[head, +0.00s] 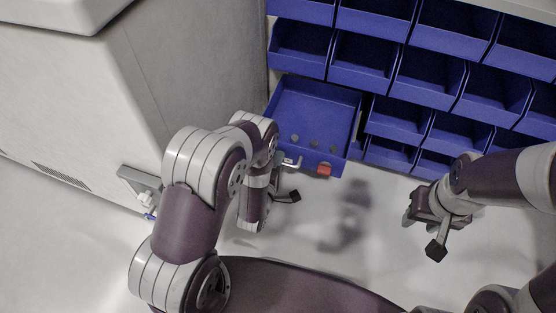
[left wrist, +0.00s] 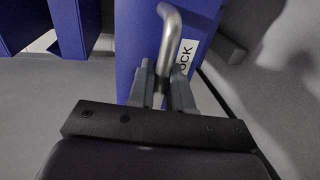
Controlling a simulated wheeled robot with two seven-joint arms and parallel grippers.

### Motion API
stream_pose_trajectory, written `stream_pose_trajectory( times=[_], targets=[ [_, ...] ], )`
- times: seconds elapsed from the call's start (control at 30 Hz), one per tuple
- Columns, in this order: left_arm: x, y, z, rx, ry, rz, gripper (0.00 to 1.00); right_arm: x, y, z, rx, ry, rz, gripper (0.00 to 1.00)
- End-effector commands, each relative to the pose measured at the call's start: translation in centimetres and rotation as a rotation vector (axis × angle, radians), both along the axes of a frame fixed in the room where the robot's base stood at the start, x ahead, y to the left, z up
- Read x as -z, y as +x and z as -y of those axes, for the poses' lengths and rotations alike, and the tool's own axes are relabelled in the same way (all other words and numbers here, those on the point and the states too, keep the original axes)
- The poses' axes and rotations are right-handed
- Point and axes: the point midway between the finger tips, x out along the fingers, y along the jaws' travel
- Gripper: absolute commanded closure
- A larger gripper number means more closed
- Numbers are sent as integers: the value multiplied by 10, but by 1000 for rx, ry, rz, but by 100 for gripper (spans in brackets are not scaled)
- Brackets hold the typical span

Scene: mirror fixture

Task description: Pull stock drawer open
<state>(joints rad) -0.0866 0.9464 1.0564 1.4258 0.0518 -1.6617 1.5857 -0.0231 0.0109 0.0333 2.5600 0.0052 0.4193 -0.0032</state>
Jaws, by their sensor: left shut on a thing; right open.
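The stock drawer (head: 310,105) is a wide blue drawer. It stands out from the blue rack in the head view, with its inside showing. Its blue front (left wrist: 138,50) fills the middle of the left wrist view, with a white label ending in "CK" (left wrist: 185,57). My left gripper (head: 284,161) is at the drawer front; in the left wrist view its fingers (left wrist: 162,90) are shut on the bent metal handle (left wrist: 171,30). My right gripper (head: 412,214) is open and empty, apart from the rack at the lower right.
Three small grey round things (head: 314,143) lie in the drawer near its front. A red piece (head: 324,170) sits on the drawer front. Open blue bins (head: 430,75) fill the rack. A large pale cabinet (head: 70,100) stands at the left. The floor before the drawer is clear.

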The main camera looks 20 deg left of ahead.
Motion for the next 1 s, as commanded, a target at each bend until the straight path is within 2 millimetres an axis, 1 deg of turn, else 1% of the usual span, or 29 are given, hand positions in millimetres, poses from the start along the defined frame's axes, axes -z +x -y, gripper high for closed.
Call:
stream_pose_trajectory(
  times=[0.07, 0.1, 0.13, 0.37, 0.47, 0.57, 0.7, 0.8, 0.9, 1.0],
  targets=[
    [0, 0, 0, -1, 0, -1, 100, 0, 0, 0, 0, 0, 0, 57],
    [0, 0, 0, -1, 0, -1, 68, 0, 0, 0, 0, 0, 0, 57],
    [0, 0, 0, -1, 0, -1, 64, 0, 0, 0, 0, 0, 0, 57],
    [0, 0, 0, 0, 0, -1, 64, 0, 0, 0, 0, 0, 0, 57],
    [-3, -6, 0, 0, 0, -3, 64, -5, 0, 0, 0, 0, 0, 57],
    [-9, -24, -1, 1, 1, -6, 64, -17, 0, 0, 0, 0, 0, 57],
    [-18, -63, -2, 1, 1, -6, 64, -35, 0, 0, 0, 0, 0, 57],
    [-22, -89, -3, 1, 0, -6, 64, -44, 0, 0, 0, 0, 0, 57],
    [-24, -108, -3, 1, 1, -5, 64, -50, 0, 0, 0, 0, 0, 57],
    [-25, -120, -4, 0, 0, -2, 64, -52, 0, 0, 0, 0, 0, 57]
  ],
)
